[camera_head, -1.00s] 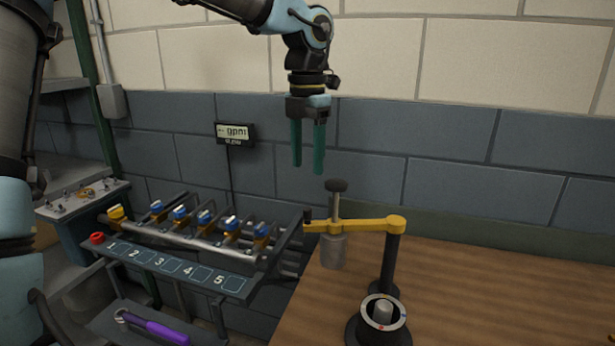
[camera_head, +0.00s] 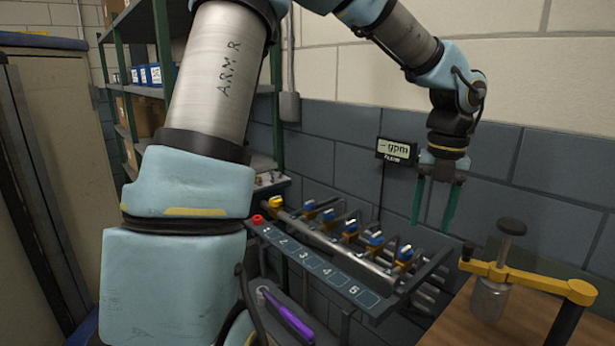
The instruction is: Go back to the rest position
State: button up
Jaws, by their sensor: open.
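My gripper (camera_head: 434,203) hangs from my arm, its two green fingers pointing down and spread apart with nothing between them. It is in the air in front of the wall, above the right end of the valve rack and left of the yellow clamp arm. My arm, marked "ARM R", fills the left middle of the view.
The valve rack (camera_head: 318,267) has blue and yellow valves and numbered squares. The yellow clamp arm (camera_head: 530,280) with a metal cylinder (camera_head: 489,299) stands at the wooden table (camera_head: 450,327). A gpm display (camera_head: 396,150) is on the wall. A purple-handled tool (camera_head: 292,318) lies below the rack. Shelves (camera_head: 150,90) stand behind.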

jog(key=a+f+m+b, duration=0.1)
jog(key=a+f+m, duration=0.2)
jog(key=a+m, duration=0.7)
jog(key=a+f+m+t+b, duration=0.1)
jog(key=a+f+m, duration=0.3)
jog(key=a+m, duration=0.6)
jog(key=a+f+m, duration=0.3)
jog(key=a+m, duration=0.7)
jog(key=m, duration=0.2)
jog(key=shift+s+a+f+t+h+b, duration=0.3)
jog(key=shift+a+t+h+b, duration=0.05)
jog(key=shift+t+h+b, duration=0.05)
